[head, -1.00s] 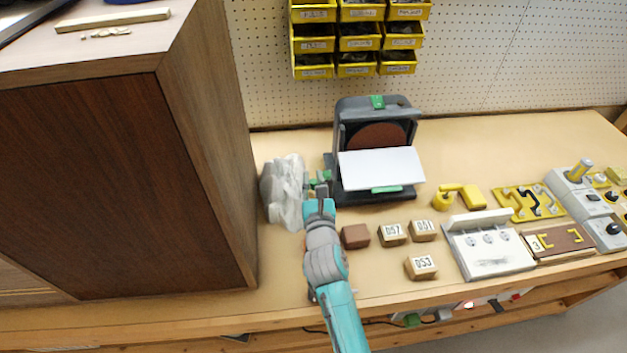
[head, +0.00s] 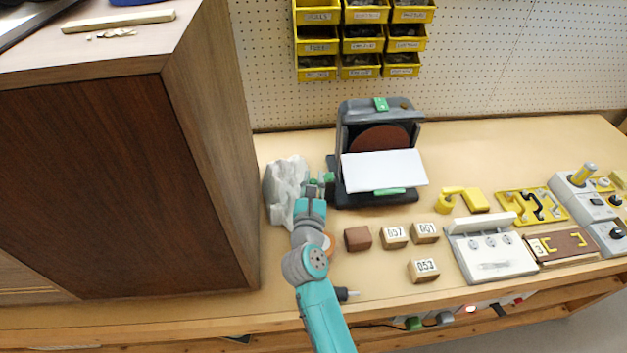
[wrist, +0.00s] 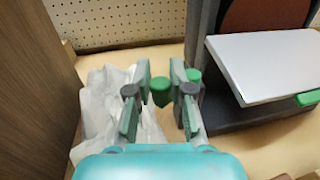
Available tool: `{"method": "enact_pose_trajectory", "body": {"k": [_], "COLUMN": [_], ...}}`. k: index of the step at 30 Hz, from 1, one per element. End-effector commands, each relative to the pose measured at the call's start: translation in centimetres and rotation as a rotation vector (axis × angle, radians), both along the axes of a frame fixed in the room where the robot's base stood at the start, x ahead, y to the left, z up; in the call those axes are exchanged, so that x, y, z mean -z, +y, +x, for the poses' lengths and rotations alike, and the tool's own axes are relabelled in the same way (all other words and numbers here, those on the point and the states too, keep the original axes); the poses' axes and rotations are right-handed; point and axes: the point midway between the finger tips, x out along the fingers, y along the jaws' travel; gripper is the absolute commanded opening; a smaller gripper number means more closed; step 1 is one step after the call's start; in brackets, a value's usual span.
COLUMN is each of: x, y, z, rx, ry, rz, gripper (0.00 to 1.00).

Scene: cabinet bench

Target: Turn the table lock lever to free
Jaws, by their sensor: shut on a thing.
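The disc sander (head: 345,135) stands on the bench with a brown disc and a white tilted table (head: 385,168); the table also shows in the wrist view (wrist: 265,65). At its left side, my gripper (wrist: 161,84) has its fingers on both sides of a green knob (wrist: 160,93), which I take to be the lock lever's grip. In the head view my gripper (head: 318,186) hides most of the lever. The lever's pivot and any free mark cannot be made out.
A crumpled grey-white bag (head: 284,190) lies close left of my gripper, beside a tall wooden cabinet (head: 215,150). Numbered wooden blocks (head: 424,270) and a brown block (head: 357,238) lie to the right. Yellow bins (head: 361,40) hang behind.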

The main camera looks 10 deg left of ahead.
Motion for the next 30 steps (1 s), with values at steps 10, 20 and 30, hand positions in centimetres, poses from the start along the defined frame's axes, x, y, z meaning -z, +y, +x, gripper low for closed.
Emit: {"method": "enact_pose_trajectory", "body": {"k": [10,20,30], "x": [0.0,0.1,0.1], "y": [0.0,-0.1,-0.8], "z": [0.0,-2.6,-9.2], "rx": [-0.001,-0.003,-0.003], "ry": [0.0,0.001,0.002], "rz": [0.0,0.0,-0.001], "gripper": [0.46,0.46,0.46]}}
